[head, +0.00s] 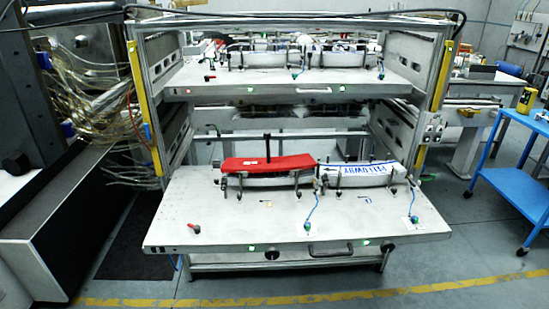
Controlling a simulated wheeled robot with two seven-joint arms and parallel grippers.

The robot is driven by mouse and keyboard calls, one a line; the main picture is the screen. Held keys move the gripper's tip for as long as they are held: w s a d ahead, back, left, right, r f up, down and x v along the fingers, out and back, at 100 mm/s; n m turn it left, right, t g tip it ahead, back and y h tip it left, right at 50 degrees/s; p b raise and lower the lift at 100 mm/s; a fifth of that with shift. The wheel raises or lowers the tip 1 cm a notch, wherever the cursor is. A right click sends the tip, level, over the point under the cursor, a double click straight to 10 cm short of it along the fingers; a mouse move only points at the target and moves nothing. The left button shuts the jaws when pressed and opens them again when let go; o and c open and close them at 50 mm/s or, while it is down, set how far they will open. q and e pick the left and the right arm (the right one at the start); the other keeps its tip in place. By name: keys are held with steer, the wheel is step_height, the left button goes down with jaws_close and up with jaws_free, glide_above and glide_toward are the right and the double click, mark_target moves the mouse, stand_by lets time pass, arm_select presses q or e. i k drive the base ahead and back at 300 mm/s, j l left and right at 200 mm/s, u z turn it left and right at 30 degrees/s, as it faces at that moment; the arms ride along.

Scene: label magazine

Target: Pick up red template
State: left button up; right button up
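The red template (285,162) is a flat, long red piece with a dark upright handle (267,147) near its middle. It lies on top of a pale label stack in a holder on the left half of the pulled-out lower drawer (220,220). Small dark clamps stand along the front of the stack. Neither of my grippers shows in the head view.
A white stack with blue lettering (362,175) sits right of the red template. The upper drawer (270,82) with more holders hangs above. Yellow-edged frame posts (147,110) flank both sides. A blue cart (515,185) stands at right. The floor in front is clear.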

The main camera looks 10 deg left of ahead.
mark_target(269, 164)
steer(key=i+j, duration=0.15)
steer(key=i, duration=0.3)
steer(key=i+j, duration=0.2)
steer(key=i, duration=0.2)
steer(key=i+j, duration=0.15)
steer(key=i, duration=0.3)
